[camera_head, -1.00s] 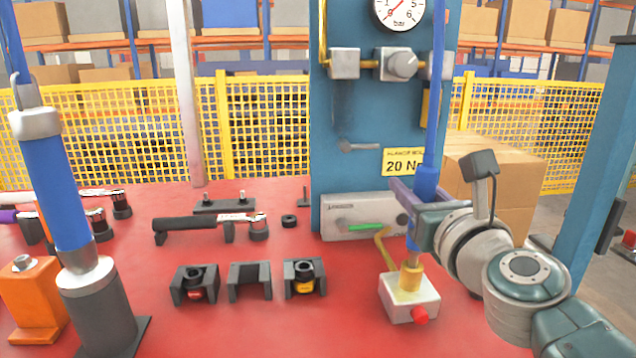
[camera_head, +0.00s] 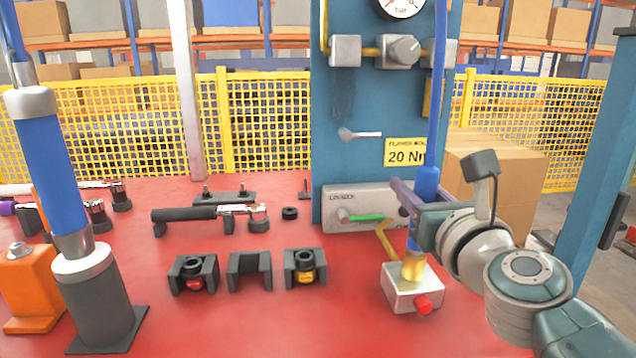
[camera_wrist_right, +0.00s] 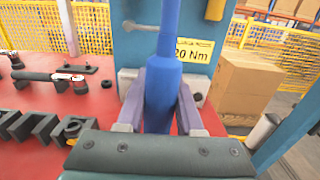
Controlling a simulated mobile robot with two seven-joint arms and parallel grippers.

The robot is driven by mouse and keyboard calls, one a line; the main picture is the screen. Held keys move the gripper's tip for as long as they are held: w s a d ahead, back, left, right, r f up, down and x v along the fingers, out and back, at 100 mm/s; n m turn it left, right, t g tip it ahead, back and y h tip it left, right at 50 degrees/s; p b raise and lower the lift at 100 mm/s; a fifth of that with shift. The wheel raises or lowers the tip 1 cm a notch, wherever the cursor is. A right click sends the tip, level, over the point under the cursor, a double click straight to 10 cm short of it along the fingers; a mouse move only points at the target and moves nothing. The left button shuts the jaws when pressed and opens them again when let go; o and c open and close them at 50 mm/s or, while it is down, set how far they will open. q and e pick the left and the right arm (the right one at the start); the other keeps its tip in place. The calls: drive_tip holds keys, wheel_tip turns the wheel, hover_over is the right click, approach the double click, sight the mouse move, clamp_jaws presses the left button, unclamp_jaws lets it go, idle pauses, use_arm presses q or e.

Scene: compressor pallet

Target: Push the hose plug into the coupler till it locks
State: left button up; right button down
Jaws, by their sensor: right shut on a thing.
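My right gripper (camera_head: 418,200) is shut on the blue hose plug (camera_head: 426,185) and holds it upright. The purple-grey fingers also grip its blue body in the right wrist view (camera_wrist_right: 162,95). The plug's lower end meets the brass coupler (camera_head: 413,267), which stands on a white block (camera_head: 400,292) with a red button (camera_head: 423,304). The picture does not show clearly how deep the plug sits or whether it is locked. The blue hose (camera_head: 437,110) runs up from the plug. My left gripper is not in view.
Behind the coupler stands a blue panel (camera_head: 350,160) with a gauge and a grey lockbox with a green handle (camera_head: 368,217). Black socket holders (camera_head: 250,272) and a torque wrench (camera_head: 195,215) lie left.

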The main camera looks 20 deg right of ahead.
drive_tip(key=shift+f, duration=0.35)
drive_tip(key=shift+c, duration=2.4)
unclamp_jaws()
